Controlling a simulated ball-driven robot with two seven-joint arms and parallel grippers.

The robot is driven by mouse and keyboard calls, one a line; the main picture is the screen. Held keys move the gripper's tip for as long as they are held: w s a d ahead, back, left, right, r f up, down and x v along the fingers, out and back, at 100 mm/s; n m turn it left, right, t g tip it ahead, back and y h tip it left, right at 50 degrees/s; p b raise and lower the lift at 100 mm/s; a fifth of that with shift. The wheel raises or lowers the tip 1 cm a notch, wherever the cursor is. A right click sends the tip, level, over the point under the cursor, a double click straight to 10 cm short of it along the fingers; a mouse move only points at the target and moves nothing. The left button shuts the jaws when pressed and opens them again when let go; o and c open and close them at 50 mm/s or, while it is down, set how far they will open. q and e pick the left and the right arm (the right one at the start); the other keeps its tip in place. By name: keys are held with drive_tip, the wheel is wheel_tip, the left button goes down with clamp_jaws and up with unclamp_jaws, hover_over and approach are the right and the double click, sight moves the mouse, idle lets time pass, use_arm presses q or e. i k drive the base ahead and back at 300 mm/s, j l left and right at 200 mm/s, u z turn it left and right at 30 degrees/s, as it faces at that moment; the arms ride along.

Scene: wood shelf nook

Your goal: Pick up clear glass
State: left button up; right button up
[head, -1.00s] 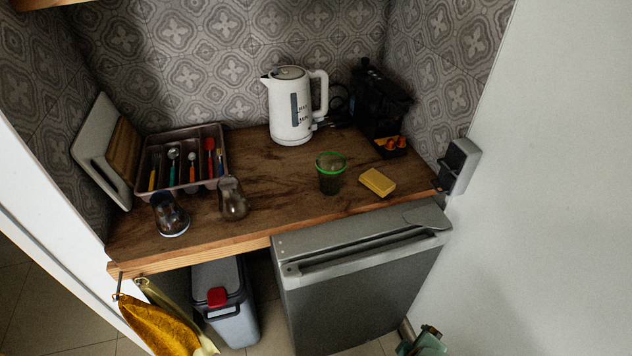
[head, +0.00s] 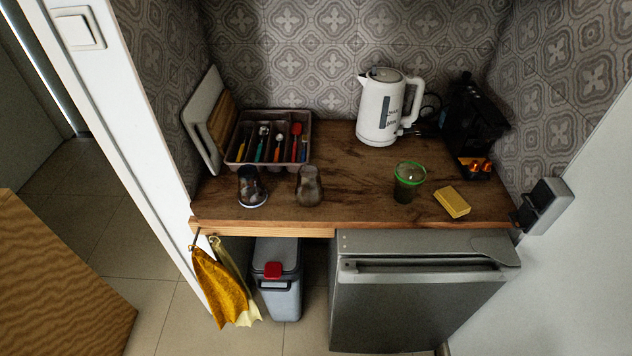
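Two see-through glasses stand near the front edge of the wooden counter (head: 350,193), left of its middle. The left glass (head: 251,187) looks clear, with a pale ring at its bottom, and shows dark against the wood. The right glass (head: 309,187) has a brownish, smoky look. I cannot tell for sure which way up they stand. A dark green see-through cup with a bright green rim (head: 409,183) stands further right. Neither of my grippers is in view.
A cutlery tray (head: 270,118) stands behind the glasses, with boards (head: 203,120) leaning left. A white kettle (head: 381,108), black coffee machine (head: 472,120) and yellow sponge (head: 452,202) are to the right. A bin (head: 279,290) and small fridge (head: 415,305) are below. The counter's middle is clear.

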sight(309, 188)
drive_tip(key=i+l+u, duration=0.5)
drive_tip(key=l, duration=0.45)
drive_tip(key=i+j, duration=0.05)
drive_tip(key=i, duration=0.05)
